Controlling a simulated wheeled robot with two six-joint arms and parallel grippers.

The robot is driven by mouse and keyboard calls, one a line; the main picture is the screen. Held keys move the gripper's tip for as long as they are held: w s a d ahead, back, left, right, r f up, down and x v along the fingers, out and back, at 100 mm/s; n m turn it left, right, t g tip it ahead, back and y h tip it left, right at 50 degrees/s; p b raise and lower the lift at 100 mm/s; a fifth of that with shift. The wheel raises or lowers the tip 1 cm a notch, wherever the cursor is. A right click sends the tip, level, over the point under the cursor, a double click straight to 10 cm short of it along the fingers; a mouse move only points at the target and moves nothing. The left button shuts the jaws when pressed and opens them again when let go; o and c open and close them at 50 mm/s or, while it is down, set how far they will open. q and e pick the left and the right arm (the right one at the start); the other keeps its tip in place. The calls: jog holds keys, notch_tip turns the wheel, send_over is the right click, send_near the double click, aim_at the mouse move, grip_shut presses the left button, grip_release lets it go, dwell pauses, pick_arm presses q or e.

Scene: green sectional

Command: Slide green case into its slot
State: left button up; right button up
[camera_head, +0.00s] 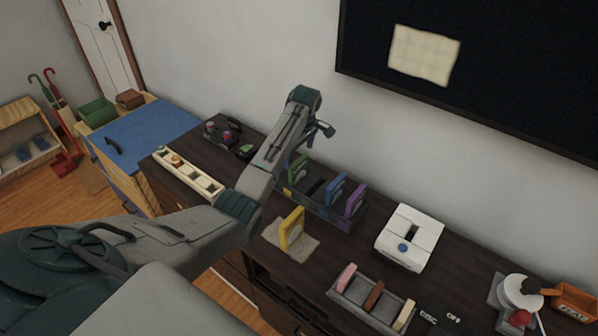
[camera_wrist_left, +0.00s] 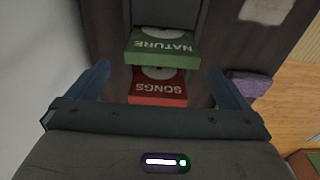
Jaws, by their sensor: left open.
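The green case (camera_head: 297,168) stands in the dark slotted rack (camera_head: 330,214) on the cabinet, partly hidden by my left arm. In the left wrist view the green case (camera_wrist_left: 163,52) reads NATURE. A red case (camera_wrist_left: 158,88) reading SONGS is beside it. My left gripper (camera_head: 322,130) is above the left end of the rack. In the wrist view its fingers (camera_wrist_left: 158,76) are apart, on either side of the cases, and nothing is clamped. I cannot tell how deep the green case sits. My right gripper is not in view.
The rack also holds a blue case (camera_head: 337,188) and a purple case (camera_head: 355,199). A yellow case (camera_head: 292,229) stands on a beige mat (camera_head: 302,250) in front. A white device (camera_head: 410,236) and a grey tray (camera_head: 372,310) are to the right. A cream tray (camera_head: 188,172) is left.

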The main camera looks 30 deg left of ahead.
aim_at(298, 168)
pick_arm(q)
jog(key=shift+f, duration=0.6)
jog(key=shift+w+f, duration=0.1)
jog(key=shift+f, duration=0.6)
jog(key=f, duration=0.1)
jog(key=f+p, duration=0.2)
jog(key=shift+s+f, duration=0.25)
jog(key=shift+a+f, duration=0.1)
jog(key=shift+f, duration=0.5)
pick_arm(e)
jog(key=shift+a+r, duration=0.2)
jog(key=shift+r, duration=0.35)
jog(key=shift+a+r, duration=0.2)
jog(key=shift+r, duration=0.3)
pick_arm(q)
jog(key=c, duration=0.9)
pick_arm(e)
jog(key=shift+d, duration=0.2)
